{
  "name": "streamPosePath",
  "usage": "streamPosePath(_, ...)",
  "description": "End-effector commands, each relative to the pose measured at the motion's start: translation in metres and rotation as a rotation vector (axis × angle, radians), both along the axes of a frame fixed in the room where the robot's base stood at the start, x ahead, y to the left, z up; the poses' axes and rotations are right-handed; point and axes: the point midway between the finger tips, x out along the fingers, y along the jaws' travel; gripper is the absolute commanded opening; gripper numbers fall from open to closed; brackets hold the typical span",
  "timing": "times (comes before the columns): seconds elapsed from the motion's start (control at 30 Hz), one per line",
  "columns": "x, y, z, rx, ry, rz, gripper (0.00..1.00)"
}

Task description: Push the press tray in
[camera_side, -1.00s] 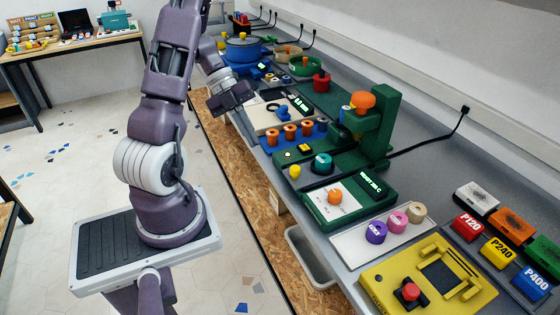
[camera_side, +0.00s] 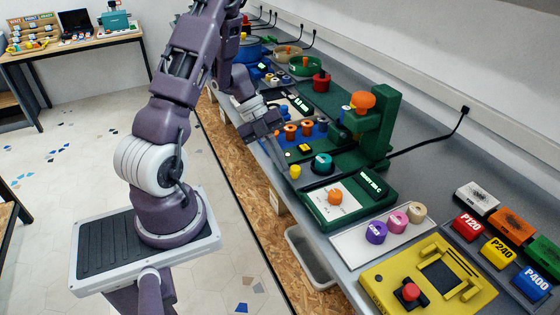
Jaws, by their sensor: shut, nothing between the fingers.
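The green press (camera_side: 384,118) stands on the grey bench, with an orange knob (camera_side: 362,100) on its head. Its low green tray (camera_side: 318,222) extends toward the front edge of the bench. A pale plate with a small orange knob (camera_side: 335,197) sits on the tray. My gripper (camera_side: 279,142) is shut and empty. It is in the air near the bench's front edge, up and left of the tray and apart from it. My arm hides part of the bench behind it.
A yellow knob (camera_side: 295,171) and a teal knob (camera_side: 322,160) stand by the press, between my gripper and the tray. Purple, pink and tan pieces sit on a white board (camera_side: 350,245) to the right. A yellow fixture (camera_side: 385,271) lies nearer the camera.

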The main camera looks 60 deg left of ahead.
Motion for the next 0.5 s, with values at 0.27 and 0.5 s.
streamPosePath(0.27,0.055,0.0,-0.001,0.002,-0.001,-0.007,0.0)
streamPosePath(0.5,0.101,0.0,0.0,0.0,-0.001,-0.003,0.0)
